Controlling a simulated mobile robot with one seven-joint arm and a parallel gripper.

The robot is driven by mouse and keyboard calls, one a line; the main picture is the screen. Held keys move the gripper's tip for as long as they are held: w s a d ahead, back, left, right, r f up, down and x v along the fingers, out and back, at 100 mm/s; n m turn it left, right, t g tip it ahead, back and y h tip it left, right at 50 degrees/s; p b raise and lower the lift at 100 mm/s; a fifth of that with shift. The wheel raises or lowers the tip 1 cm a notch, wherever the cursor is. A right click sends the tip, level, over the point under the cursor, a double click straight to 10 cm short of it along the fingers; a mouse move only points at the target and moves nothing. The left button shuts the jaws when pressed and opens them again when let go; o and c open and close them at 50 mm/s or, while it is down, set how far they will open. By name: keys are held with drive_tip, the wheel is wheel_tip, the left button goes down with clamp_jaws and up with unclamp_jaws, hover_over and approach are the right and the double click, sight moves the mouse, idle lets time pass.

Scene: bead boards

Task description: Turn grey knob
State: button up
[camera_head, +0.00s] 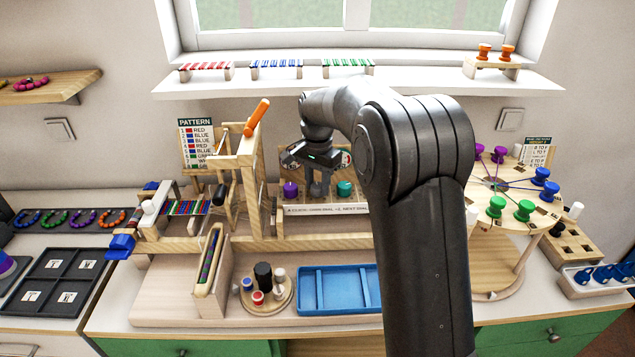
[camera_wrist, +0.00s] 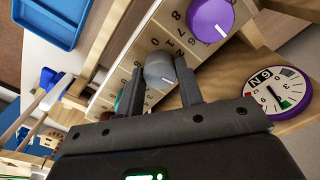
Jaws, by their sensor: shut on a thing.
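The grey knob (camera_wrist: 160,70) sits on a wooden panel with printed numbers, between the purple knob (camera_wrist: 211,18) and the teal knob (camera_wrist: 122,101) in the wrist view. My gripper (camera_wrist: 162,84) is shut on the grey knob, with one dark finger on each side of it. In the head view my gripper (camera_head: 317,187) is at the panel, between the purple knob (camera_head: 291,189) and the teal knob (camera_head: 344,188). There the grey knob is mostly hidden by the fingers.
A round dial (camera_wrist: 276,92) with a purple rim is close beside my gripper. A wooden frame with an orange handle (camera_head: 257,117) stands left of it. A blue tray (camera_head: 340,309) lies in front. A round board with colored spools (camera_head: 510,186) stands to the right.

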sight(317, 186)
drive_tip(key=n, duration=1.1)
drive_tip(key=shift+n, duration=0.4)
idle(0.4)
drive_tip(key=o, duration=1)
drive_tip(key=shift+c, duration=0.2)
wheel_tip(317, 186, up, 11)
